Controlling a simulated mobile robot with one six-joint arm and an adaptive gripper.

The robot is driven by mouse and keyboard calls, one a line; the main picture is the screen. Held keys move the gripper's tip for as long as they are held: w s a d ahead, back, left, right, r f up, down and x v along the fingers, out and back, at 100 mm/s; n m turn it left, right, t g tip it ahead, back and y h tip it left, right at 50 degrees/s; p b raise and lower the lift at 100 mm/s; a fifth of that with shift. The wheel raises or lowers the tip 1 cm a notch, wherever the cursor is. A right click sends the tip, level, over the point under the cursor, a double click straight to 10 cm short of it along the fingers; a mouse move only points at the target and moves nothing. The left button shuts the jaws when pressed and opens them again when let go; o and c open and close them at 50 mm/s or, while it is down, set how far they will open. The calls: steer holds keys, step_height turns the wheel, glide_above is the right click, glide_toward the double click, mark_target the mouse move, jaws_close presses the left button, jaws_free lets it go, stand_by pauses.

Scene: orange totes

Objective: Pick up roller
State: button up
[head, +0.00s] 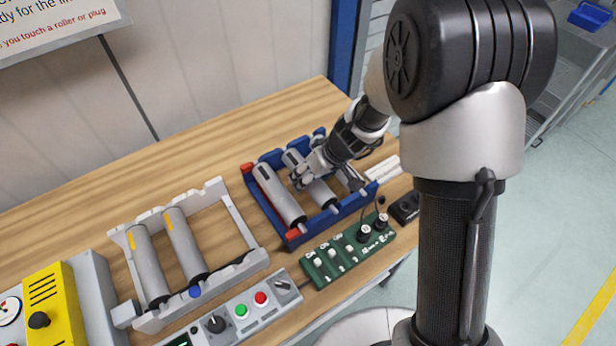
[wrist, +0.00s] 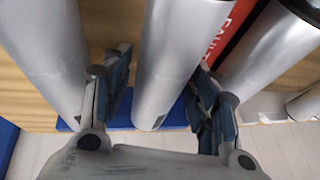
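A blue rack (head: 300,238) on the wooden bench holds grey rollers lying side by side. The left roller (head: 278,196) is in clear view; the middle roller (head: 322,194) is partly hidden by my gripper. My gripper (head: 303,176) is low over the middle roller. In the wrist view, my gripper's fingers (wrist: 160,75) stand on either side of the middle roller (wrist: 165,45). A narrow gap shows at the left finger; the right finger overlaps the roller's edge, and contact there is unclear. Neighbouring rollers lie close outside both fingers.
A pale rack (head: 247,262) with two yellow-marked rollers (head: 147,262) stands to the left. A green board with knobs (head: 348,250) and a grey button panel (head: 238,318) lie in front. A yellow box (head: 45,300) is far left. The back of the bench is clear.

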steer(key=c, duration=1.1)
steer(key=shift+r, duration=0.1)
steer(key=shift+c, duration=0.3)
